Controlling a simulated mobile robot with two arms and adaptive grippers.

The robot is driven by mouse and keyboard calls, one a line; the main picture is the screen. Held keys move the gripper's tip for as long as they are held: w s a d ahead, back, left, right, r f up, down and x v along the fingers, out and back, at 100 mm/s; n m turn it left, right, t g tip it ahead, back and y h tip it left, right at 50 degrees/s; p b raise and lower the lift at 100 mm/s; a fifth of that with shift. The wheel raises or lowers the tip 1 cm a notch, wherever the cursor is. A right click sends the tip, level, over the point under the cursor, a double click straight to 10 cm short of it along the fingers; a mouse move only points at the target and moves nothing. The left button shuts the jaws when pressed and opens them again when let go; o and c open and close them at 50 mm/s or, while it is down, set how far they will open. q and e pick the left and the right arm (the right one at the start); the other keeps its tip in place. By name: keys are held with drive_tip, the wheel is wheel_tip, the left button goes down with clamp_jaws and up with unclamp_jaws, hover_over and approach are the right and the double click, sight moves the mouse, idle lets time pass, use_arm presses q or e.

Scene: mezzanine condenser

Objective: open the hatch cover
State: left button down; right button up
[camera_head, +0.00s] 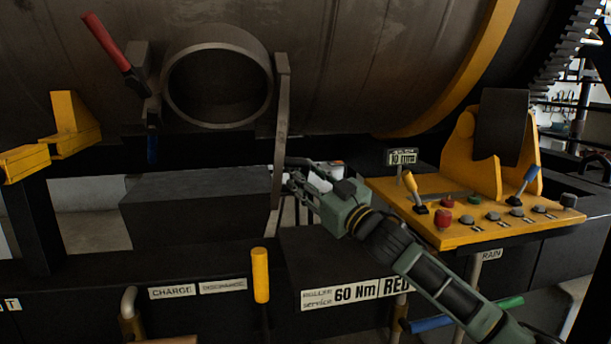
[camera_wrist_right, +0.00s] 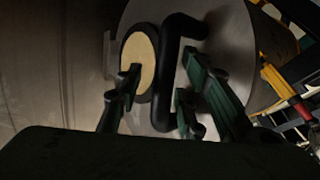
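The round hatch cover (camera_head: 281,125) stands swung out from the drum, seen nearly edge-on at the right of the round hatch opening (camera_head: 217,88). Its grey disc (camera_wrist_right: 225,40) fills the middle of the right wrist view, with a cream round patch (camera_wrist_right: 139,62) and a bent black handle (camera_wrist_right: 168,65). My right gripper (camera_head: 294,180) is at the lower right side of the cover. In the wrist view its fingers (camera_wrist_right: 165,85) are apart, with the handle between them. A gap shows at the left finger; contact at the right finger is unclear. My left gripper is not in view.
A red-handled lever (camera_head: 107,42) sticks up left of the opening. A yellow control panel (camera_head: 470,212) with levers and buttons stands right of my right arm. A dark box (camera_head: 195,208) lies below the opening, and an upright yellow handle (camera_head: 260,274) stands in front.

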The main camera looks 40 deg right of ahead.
drive_tip(key=v, duration=1.2)
drive_tip(key=shift+f, duration=0.1)
idle(0.7)
